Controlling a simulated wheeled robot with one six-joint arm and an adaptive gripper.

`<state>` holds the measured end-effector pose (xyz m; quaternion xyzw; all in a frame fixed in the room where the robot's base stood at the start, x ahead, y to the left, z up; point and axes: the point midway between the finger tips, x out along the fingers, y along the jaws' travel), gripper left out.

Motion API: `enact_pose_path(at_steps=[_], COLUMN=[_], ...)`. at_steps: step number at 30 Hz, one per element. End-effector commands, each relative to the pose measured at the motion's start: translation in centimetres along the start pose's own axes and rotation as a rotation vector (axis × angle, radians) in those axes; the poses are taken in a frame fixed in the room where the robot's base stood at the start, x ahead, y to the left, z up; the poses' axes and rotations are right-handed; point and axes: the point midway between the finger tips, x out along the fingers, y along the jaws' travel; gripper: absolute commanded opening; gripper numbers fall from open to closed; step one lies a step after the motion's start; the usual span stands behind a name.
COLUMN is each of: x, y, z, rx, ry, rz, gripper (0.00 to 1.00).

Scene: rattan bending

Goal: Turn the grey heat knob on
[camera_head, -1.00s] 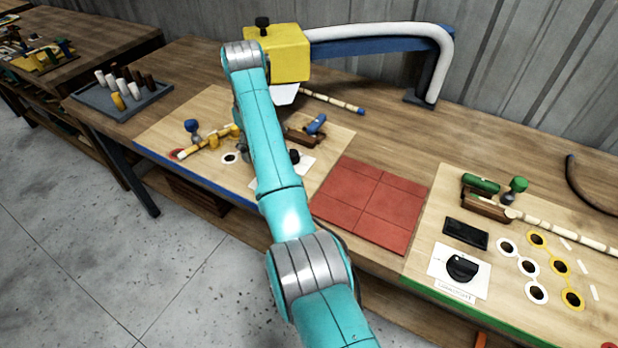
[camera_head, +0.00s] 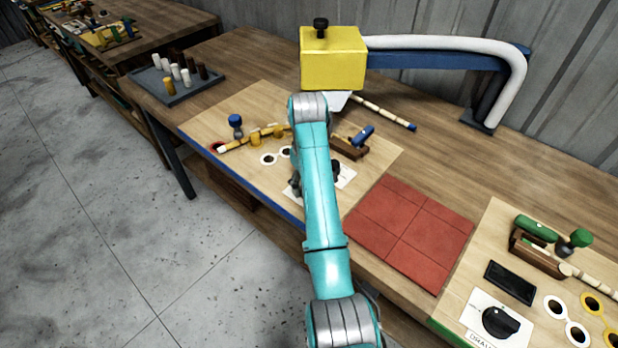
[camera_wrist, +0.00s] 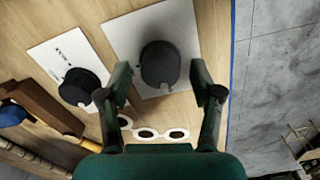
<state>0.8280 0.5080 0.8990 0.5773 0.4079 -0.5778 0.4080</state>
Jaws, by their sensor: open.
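A dark grey round knob (camera_wrist: 160,66) sits on a pale grey-white plate (camera_wrist: 122,30) in the wrist view. My gripper (camera_wrist: 161,80) is open, its two green fingers apart on either side of this knob in the picture; I cannot tell whether they touch it or how high they are. A second, black knob (camera_wrist: 80,88) is on a white card (camera_wrist: 62,53) with small print, to the left. In the head view my arm covers most of this area; one dark knob (camera_head: 336,168) shows just right of the arm, and the gripper is mostly hidden.
White rings (camera_wrist: 146,134) lie below the knob in the wrist view. A wooden block with a blue handle (camera_head: 362,135) stands behind. The yellow box (camera_head: 333,60), red tiles (camera_head: 412,232) and another black knob (camera_head: 500,321) are around. The blue front edge (camera_head: 240,192) is close.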

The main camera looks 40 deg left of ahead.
Motion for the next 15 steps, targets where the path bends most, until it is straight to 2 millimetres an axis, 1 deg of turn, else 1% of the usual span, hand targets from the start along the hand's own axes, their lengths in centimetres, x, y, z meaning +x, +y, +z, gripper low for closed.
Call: enact_pose_path(at_steps=[4,13,14,15], x=[0.61,0.73,0.73,0.73], y=[-0.32,-0.37,-0.37,-0.37], z=[0.40,0.48,0.48,0.48], rx=[-0.001,-0.001,-0.001,-0.001], ry=[0.000,0.000,0.000,0.000], rz=[0.000,0.000,0.000,0.000], gripper=[0.65,0.65,0.60,0.50])
